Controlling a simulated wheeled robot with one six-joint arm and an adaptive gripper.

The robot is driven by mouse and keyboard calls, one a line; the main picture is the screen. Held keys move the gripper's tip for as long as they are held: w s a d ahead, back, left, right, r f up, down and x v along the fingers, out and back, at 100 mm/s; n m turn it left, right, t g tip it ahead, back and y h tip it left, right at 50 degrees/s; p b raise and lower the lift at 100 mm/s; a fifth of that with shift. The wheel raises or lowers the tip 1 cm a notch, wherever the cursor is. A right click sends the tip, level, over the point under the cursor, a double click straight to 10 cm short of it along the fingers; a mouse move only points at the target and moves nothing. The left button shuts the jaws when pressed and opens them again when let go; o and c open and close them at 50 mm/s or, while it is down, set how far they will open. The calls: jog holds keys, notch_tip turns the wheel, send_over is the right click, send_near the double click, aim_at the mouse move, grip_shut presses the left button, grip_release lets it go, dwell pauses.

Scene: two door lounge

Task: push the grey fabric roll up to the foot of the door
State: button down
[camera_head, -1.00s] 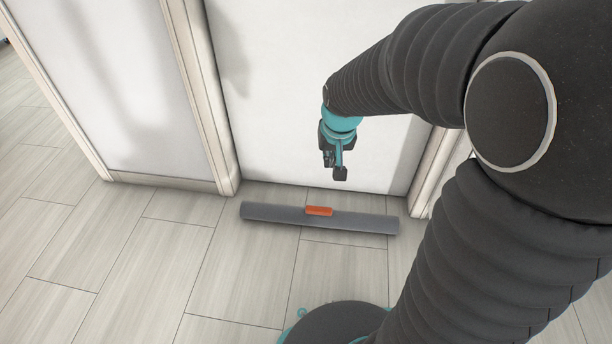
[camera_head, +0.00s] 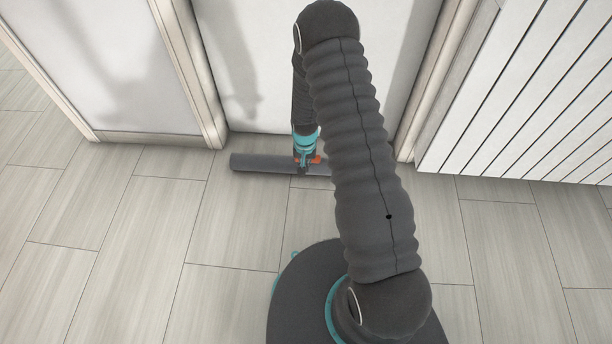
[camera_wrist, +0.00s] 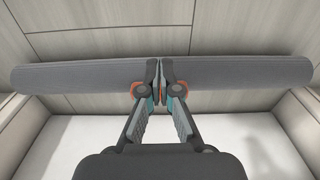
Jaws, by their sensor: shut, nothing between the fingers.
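The grey fabric roll (camera_head: 262,163) lies on the floor across the foot of the white door (camera_head: 275,90). A narrow strip of floor shows between roll and door. My arm hides its right part in the head view. In the wrist view the whole roll (camera_wrist: 75,77) runs side to side, with the white door (camera_wrist: 240,140) below it.
Door frame posts (camera_head: 192,75) stand on both sides of the door. A white slatted panel (camera_head: 530,95) is at the right and a white wall panel (camera_head: 95,60) at the left. The tiled floor (camera_head: 130,240) in front is clear.

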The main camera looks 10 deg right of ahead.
aim_at(305, 190)
jog(key=f, duration=1.3)
jog(key=shift+s+b, duration=0.35)
jog(key=shift+b, duration=0.05)
jog(key=shift+w+d+r, duration=0.1)
jog(key=shift+w+d, duration=0.1)
jog(key=shift+w, duration=0.4)
jog(key=shift+w+d+r, duration=0.1)
jog(key=shift+w+d, duration=0.05)
jog(key=shift+w, duration=0.45)
jog(key=shift+w+d, duration=0.2)
jog(key=shift+w, duration=0.55)
